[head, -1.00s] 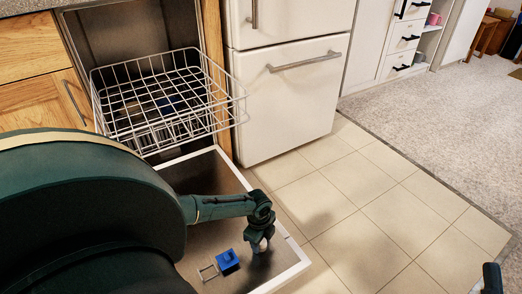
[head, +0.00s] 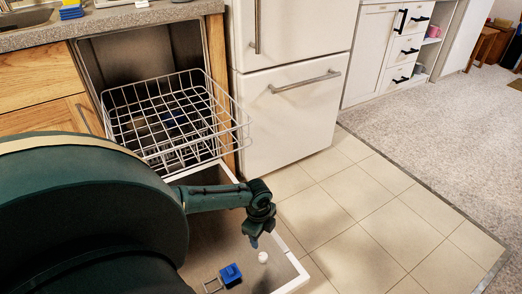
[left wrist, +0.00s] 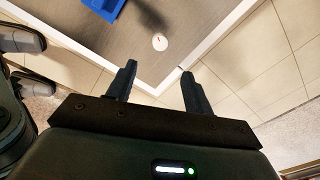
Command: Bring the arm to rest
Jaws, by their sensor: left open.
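My left arm comes in from the left in the head view. Its gripper (head: 254,241) points down above the open dishwasher door. In the left wrist view my left gripper (left wrist: 158,80) has its two dark fingers apart with nothing between them. A small white round piece (head: 262,257) lies on the door close to the gripper, apart from it; it also shows beyond the fingers in the left wrist view (left wrist: 160,42). My right gripper is not in view.
The dishwasher door (head: 210,240) is folded down. A white wire rack (head: 170,115) is pulled out above it. A blue block-like piece (head: 231,274) sits on the door. The white fridge (head: 295,110) stands to the right. The tiled floor (head: 360,200) is clear.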

